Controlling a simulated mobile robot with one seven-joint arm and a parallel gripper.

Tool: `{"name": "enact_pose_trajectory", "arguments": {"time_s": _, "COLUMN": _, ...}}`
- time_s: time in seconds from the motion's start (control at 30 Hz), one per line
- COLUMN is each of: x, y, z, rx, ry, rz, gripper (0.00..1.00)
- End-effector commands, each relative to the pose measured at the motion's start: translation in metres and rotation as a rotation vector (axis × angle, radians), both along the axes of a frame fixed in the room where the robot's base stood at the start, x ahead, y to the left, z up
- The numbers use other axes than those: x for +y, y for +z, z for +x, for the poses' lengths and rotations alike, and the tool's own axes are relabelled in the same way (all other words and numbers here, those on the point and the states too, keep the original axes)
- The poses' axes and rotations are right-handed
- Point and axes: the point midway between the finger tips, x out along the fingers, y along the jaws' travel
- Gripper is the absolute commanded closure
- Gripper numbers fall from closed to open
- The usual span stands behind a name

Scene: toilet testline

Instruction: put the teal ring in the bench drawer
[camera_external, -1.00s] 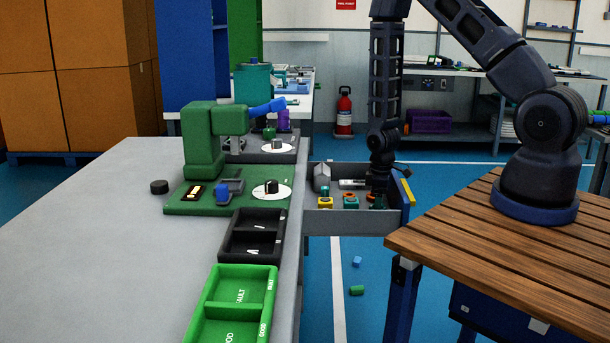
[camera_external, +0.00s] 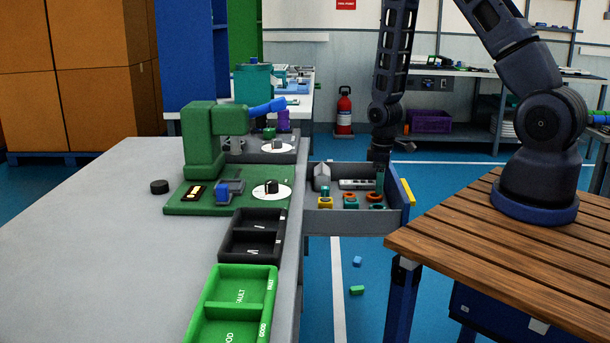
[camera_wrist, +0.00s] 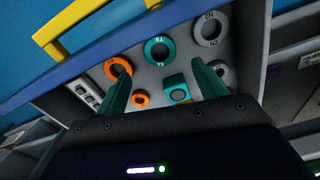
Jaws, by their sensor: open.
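The bench drawer (camera_external: 345,222) is pulled open beside the bench, and its blue front also shows in the wrist view (camera_wrist: 90,62). A teal ring (camera_wrist: 159,50) with letters on it lies flat on the drawer floor in the wrist view. I cannot tell it surely from the other small teal parts in the external view. My gripper (camera_external: 380,182) is above the far right part of the drawer, pointing down. In the wrist view my gripper (camera_wrist: 160,66) is open, its two teal fingers apart with nothing held between them; the ring shows beyond their tips.
Around the ring lie an orange ring (camera_wrist: 118,67), grey rings (camera_wrist: 211,28), a small orange ring (camera_wrist: 140,98) and a teal block (camera_wrist: 177,90). A yellow handle (camera_external: 407,192) is on the drawer front. Black trays (camera_external: 235,248) and green trays (camera_external: 205,300) stand on the bench.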

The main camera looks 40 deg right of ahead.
Motion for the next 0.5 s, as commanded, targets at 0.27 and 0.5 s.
{"name": "enact_pose_trajectory", "arguments": {"time_s": 0.27, "x": 0.0, "y": 0.032, "z": 0.001, "rx": -0.002, "ry": 0.0, "rz": 0.0, "gripper": 0.29}}
{"name": "enact_pose_trajectory", "arguments": {"time_s": 0.5, "x": 0.0, "y": 0.045, "z": 0.0, "rx": -0.002, "ry": -0.002, "rz": 0.0, "gripper": 0.29}}
